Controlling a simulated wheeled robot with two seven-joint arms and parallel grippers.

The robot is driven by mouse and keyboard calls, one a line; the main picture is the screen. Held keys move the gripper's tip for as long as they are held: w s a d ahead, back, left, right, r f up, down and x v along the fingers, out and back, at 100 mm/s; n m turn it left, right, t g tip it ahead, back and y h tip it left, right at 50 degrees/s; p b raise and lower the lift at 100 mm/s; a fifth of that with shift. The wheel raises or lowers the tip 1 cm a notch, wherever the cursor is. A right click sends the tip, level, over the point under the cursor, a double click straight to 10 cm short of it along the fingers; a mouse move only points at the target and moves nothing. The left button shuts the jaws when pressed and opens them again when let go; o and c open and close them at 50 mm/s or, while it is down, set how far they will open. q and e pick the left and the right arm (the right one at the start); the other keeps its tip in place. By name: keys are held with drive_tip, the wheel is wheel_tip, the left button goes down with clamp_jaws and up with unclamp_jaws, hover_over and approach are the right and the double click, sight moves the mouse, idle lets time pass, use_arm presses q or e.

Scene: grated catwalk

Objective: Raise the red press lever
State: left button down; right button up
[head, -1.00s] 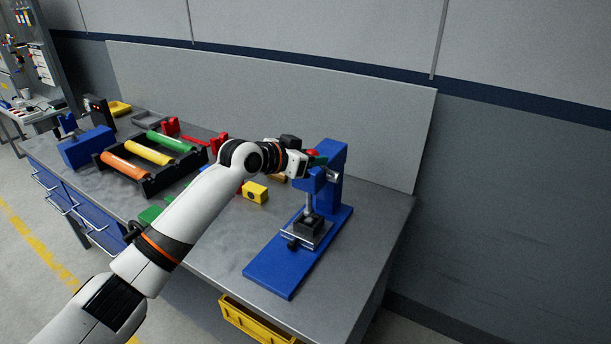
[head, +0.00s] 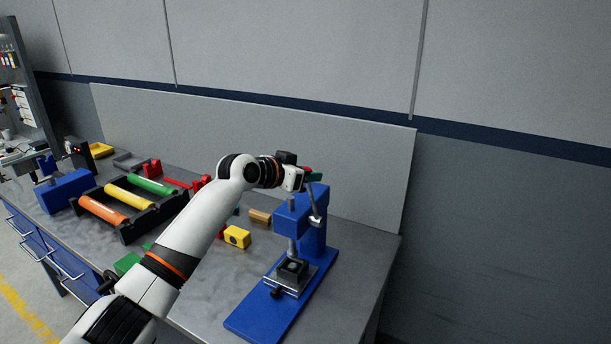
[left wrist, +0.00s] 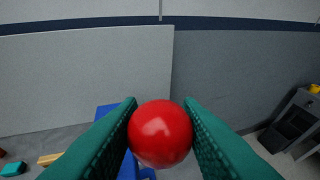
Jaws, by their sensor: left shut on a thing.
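The blue press (head: 312,242) stands at the right end of the grey workbench. Its metal lever rod (head: 314,205) points steeply up from the hub at the side of the head. My left gripper (head: 313,176) is at the rod's top end, above the press head. In the left wrist view, the red ball knob (left wrist: 160,134) sits between the two green fingers, which are shut on it. In the head view the knob is mostly hidden by the gripper. My right gripper is in no view.
A yellow block (head: 237,236) and a tan block (head: 260,216) lie left of the press. A black rack (head: 124,228) holds orange, yellow and green rollers. A blue vise (head: 67,190) stands farther left. A grey panel (head: 340,160) rises behind the bench; air above the press is clear.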

use_arm(q)
drive_tip(key=shift+r, duration=0.15)
drive_tip(key=c, duration=1.4)
unclamp_jaws()
drive_tip(key=o, duration=0.4)
drive_tip(key=shift+w, duration=0.15)
drive_tip(key=shift+c, duration=0.2)
drive_tip(key=b+v, duration=0.4)
drive_tip(key=v, duration=0.8)
